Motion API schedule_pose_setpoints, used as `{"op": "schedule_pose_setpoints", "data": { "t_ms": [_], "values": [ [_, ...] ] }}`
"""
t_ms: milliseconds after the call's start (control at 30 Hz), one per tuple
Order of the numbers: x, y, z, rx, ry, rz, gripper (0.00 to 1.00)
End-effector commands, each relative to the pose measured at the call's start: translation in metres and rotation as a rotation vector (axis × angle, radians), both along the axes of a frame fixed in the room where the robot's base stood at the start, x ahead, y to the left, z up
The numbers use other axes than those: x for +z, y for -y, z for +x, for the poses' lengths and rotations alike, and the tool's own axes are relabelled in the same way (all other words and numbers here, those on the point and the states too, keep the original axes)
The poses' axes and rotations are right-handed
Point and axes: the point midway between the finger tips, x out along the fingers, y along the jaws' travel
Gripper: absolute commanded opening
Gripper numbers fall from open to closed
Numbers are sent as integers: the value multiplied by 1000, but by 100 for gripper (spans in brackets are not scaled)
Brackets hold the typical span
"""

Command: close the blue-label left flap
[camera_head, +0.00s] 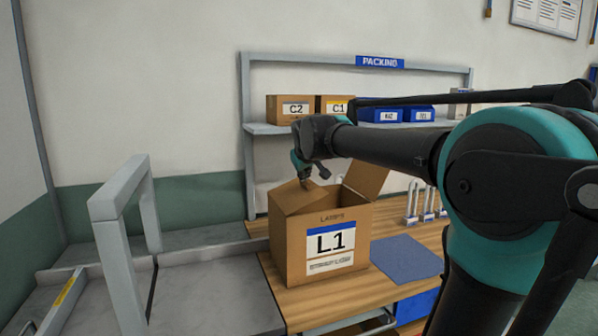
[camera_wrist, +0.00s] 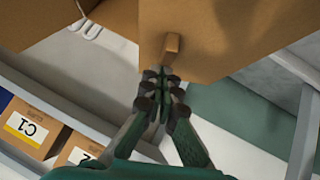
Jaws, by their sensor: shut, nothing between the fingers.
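The cardboard box (camera_head: 284,240) marked L1, with a blue-edged label (camera_head: 331,251) on its front, stands on the wooden bench. Its left flap (camera_head: 298,197) slopes over the left part of the opening, partly hidden by my gripper. The right flap (camera_head: 367,178) stands raised and tilted outward. My gripper (camera_head: 305,182) is shut and empty, just above the left flap. In the wrist view, my gripper's fingertips (camera_wrist: 162,78) point at a small brown tab (camera_wrist: 172,45) on a broad cardboard flap (camera_wrist: 225,38). I cannot tell whether they touch.
Behind the box, a shelf (camera_head: 262,128) holds cartons C2 (camera_head: 296,109) and C1 (camera_head: 338,104) and blue bins (camera_head: 403,115). A grey frame (camera_head: 105,200) stands at left.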

Motion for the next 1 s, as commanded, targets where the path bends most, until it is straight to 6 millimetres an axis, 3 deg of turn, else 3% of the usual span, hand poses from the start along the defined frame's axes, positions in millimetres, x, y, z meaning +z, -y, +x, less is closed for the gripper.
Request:
{"op": "schedule_pose_setpoints", "data": {
  "t_ms": [100, 500, 1000],
  "values": [
    [-8, 8, 2, -5, -23, 78, 0],
    [-31, 19, 5, 0, -22, 68, 0],
    [-38, 22, 6, 0, -22, 66, 0]
  ]
}}
